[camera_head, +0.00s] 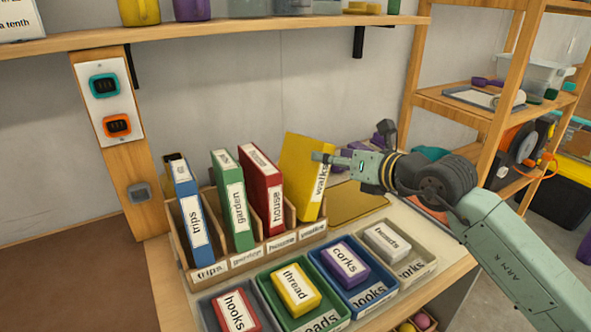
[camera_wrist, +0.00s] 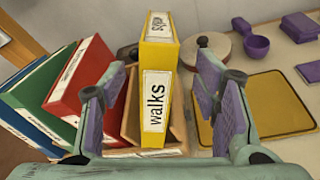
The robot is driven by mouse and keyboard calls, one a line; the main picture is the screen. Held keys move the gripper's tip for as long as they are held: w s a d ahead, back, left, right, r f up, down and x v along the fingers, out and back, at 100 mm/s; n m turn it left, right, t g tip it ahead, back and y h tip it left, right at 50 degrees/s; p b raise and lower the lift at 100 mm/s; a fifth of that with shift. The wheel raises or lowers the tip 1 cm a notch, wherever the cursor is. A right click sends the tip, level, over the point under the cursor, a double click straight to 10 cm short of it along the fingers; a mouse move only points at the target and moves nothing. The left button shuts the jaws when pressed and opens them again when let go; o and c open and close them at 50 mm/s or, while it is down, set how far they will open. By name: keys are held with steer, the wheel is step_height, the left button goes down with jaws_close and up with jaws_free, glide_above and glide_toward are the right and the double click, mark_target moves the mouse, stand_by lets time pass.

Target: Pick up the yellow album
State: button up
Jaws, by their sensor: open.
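The yellow album (camera_head: 303,168), labelled "walks", stands in the right-hand slot of a wooden rack (camera_head: 254,258), beside the red album. In the wrist view the yellow album (camera_wrist: 163,55) stands upright between my two open fingers, its spine facing the camera. There is a visible gap between it and the finger on each side. My gripper (camera_wrist: 164,105) is open and empty; in the head view my gripper (camera_head: 335,160) reaches in from the right at the album's upper part. Part of the gripper hides behind the arm there.
Red (camera_head: 262,185), green (camera_head: 233,195) and blue (camera_head: 190,215) albums fill the rack's other slots. Labelled trays, one of them the green tray (camera_head: 290,327), stand in front. A yellow mat (camera_head: 355,203) lies right of the rack. A shelf (camera_head: 230,33) runs above.

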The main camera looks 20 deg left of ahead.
mark_target(307, 156)
steer(key=p+x, duration=0.1)
steer(key=x, duration=0.3)
steer(key=shift+a+p, duration=0.35)
steer(key=p+x, duration=0.1)
steer(key=x, duration=0.1)
steer(key=p+x, duration=0.1)
steer(key=x, duration=0.1)
steer(key=shift+a+f, duration=0.2)
steer(key=shift+f, duration=0.25)
jaws_close()
steer(key=shift+r, duration=0.1)
